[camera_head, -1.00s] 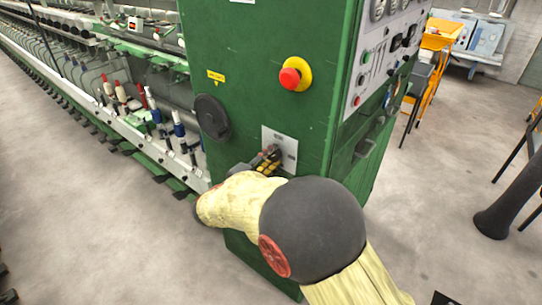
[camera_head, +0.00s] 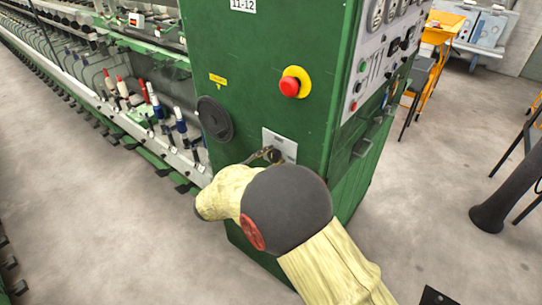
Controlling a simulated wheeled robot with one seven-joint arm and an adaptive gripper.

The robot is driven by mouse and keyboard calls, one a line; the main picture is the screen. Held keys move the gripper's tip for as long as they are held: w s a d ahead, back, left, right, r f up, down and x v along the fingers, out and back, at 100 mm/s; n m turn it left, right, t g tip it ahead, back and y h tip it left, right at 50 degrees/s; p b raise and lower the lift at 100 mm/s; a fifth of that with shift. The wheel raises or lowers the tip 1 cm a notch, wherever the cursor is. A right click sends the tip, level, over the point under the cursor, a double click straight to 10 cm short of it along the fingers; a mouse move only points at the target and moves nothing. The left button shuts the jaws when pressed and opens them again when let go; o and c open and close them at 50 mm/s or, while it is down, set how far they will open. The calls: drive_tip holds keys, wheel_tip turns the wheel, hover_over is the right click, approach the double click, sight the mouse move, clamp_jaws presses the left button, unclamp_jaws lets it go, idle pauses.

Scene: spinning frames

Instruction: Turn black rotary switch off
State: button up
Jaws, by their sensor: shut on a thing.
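The black rotary switch (camera_head: 276,155) sits on a pale plate (camera_head: 285,143) low on the front of the green cabinet (camera_head: 265,50). My gripper (camera_head: 268,154) is at the switch and shut on it. My own arm covers most of the gripper and the lower part of the switch. The exact angle of the switch cannot be read.
A red emergency button on a yellow base (camera_head: 290,86) is above the switch. A round black disc (camera_head: 214,119) is on the cabinet's left. The spinning frame with bobbins (camera_head: 150,105) runs off to the left. Open floor (camera_head: 430,180) lies to the right.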

drive_tip(key=shift+f, duration=0.2)
idle(0.4)
drive_tip(key=o, duration=1.1)
drive_tip(key=shift+r, duration=0.1)
drive_tip(key=shift+o, duration=0.3)
drive_tip(key=shift+s+a, duration=0.1)
drive_tip(key=v, duration=1.2)
